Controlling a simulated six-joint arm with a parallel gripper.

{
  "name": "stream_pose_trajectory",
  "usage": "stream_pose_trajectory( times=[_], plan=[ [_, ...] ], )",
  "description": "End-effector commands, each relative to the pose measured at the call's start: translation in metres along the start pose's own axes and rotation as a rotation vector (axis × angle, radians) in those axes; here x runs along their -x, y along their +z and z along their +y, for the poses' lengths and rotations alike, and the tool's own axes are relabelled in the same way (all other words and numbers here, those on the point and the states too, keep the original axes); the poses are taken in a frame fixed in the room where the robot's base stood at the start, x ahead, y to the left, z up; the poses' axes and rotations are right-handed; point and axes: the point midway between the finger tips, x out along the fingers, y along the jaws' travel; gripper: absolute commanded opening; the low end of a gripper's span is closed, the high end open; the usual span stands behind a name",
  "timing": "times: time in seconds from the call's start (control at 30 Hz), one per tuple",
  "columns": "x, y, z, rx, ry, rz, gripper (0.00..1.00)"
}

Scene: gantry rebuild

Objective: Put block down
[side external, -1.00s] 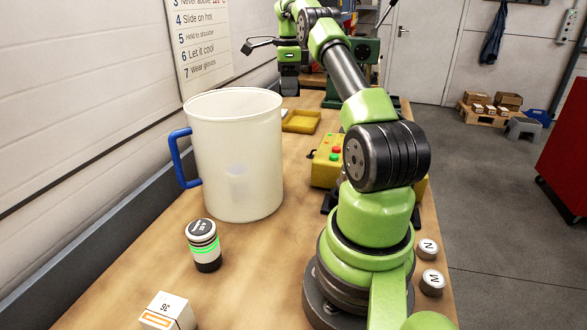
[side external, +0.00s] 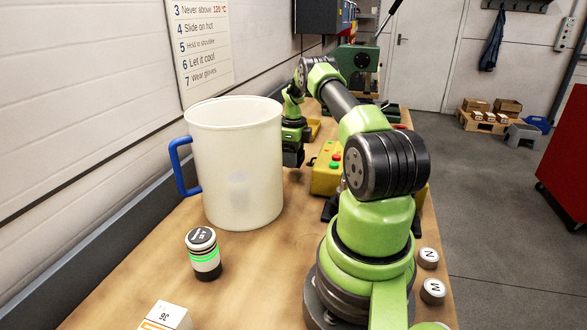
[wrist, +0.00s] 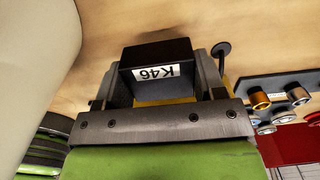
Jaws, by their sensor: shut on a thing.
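In the side view my gripper (side external: 293,156) points down, low over the bench, just right of and behind the large white jug. The block is hard to make out there among the dark fingers. I cannot tell whether its underside touches anything. A piece of yellow (wrist: 232,92) shows beside and below the block in the wrist view.
The white jug (side external: 237,165) with a blue handle stands close to my gripper. A yellow button box (side external: 326,168) is to the right, and part of a yellow tray (side external: 314,126) shows behind. A banded cylinder (side external: 203,254) and white box (side external: 166,316) are in front.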

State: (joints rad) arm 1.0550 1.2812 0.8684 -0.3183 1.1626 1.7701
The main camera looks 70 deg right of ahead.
Motion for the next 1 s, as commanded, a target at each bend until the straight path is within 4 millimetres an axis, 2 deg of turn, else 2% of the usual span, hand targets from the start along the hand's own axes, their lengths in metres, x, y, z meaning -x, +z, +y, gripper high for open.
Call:
stream_pose_trajectory(
  times=[0.2, 0.3, 0.73, 0.77, 0.8, 0.83, 0.87, 1.0],
  plan=[
    [-0.03, 0.0, 0.0, 0.001, 0.0, -0.001, 0.16],
    [-0.038, 0.0, 0.0, 0.0, -0.001, -0.001, 0.16],
    [-0.044, 0.0, 0.0, 0.001, -0.001, -0.001, 0.16],
    [-0.044, 0.0, 0.0, 0.001, 0.001, 0.0, 0.7],
    [-0.044, 0.0, 0.0, 0.001, 0.001, 0.0, 0.8],
    [-0.044, 0.0, 0.0, 0.001, 0.001, 0.0, 0.87],
    [-0.044, 0.0, 0.0, 0.001, 0.001, 0.0, 0.89],
    [-0.044, 0.0, 0.0, 0.001, 0.0, 0.0, 0.89]
  ],
)
